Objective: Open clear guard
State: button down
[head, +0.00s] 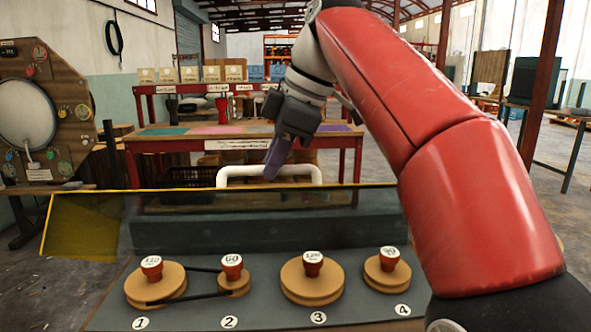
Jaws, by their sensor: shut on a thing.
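The clear guard (80,226) is a see-through smoky panel with yellow edging, standing behind and above the row of wooden pulleys in the head view. Its white handle (313,172) rises from the top edge as a low arch. My gripper (272,168) reaches down from above and is shut on the handle near the middle of its bar. The purple fingers hide a small part of the bar. The exact tilt of the guard is hard to tell.
Wooden pulleys with red knobs sit on a grey board numbered 1 to 4. A black belt (190,296) loops pulley 1 (143,288) and pulley 2 (234,285). Behind stands a red table (345,145). My red arm covers the right side.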

jog(key=shift+w+d+r, duration=0.1)
jog(key=shift+w+r, duration=0.05)
jog(key=shift+w, duration=0.7)
jog(key=shift+w+r, duration=0.1)
jog(key=shift+w, duration=0.7)
jog(key=c, duration=1.4)
grip_release()
jog(key=shift+w, duration=0.15)
jog(key=shift+c, duration=0.2)
jog(key=shift+o, duration=0.2)
jog(key=shift+r, duration=0.15)
jog(key=shift+r, duration=0.1)
jog(key=s+d, duration=0.1)
jog(key=d, duration=0.2)
jog(key=s+d, duration=0.2)
jog(key=d, duration=0.2)
jog(key=s+d+b, duration=0.1)
jog(key=s+d, duration=0.1)
jog(key=d, duration=0.1)
jog(key=shift+s+d+r, duration=0.1)
jog(key=shift+d+r, duration=0.15)
jog(key=shift+r, duration=0.15)
jog(key=shift+s+d, duration=0.2)
jog(key=shift+d, duration=0.2)
